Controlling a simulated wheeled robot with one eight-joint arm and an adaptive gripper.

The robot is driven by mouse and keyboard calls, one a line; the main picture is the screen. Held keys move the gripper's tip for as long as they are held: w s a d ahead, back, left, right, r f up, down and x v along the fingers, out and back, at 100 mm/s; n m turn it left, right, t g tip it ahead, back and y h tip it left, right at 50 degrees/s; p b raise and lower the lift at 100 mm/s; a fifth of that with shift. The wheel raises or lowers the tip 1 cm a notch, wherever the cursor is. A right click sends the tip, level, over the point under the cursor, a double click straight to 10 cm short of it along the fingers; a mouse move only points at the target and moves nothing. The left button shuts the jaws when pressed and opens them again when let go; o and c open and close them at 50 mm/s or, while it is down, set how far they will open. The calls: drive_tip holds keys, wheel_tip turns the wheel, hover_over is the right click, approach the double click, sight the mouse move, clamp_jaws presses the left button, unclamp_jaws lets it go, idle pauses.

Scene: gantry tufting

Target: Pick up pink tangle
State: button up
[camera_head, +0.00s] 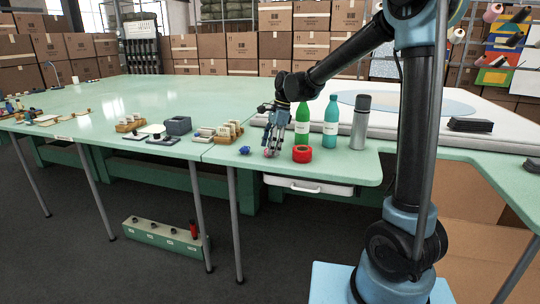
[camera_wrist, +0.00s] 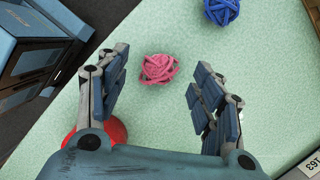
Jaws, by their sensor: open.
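The pink tangle (camera_wrist: 159,68), a small ball of looped strands, lies on the green table (camera_wrist: 160,115) in the wrist view. My gripper (camera_wrist: 154,78) is open above it, with its two fingers apart on either side and the tangle between their tips. No finger appears to touch it. In the head view my gripper (camera_head: 272,150) points down over the table's front part, and the pink tangle is mostly hidden behind the fingers there.
A blue tangle (camera_wrist: 221,11) lies nearby and also shows in the head view (camera_head: 245,150). The table's front edge is close.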

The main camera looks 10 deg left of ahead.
drive_tip(key=shift+x, duration=0.85)
drive_tip(key=c, duration=0.8)
drive_tip(key=shift+r, duration=0.1)
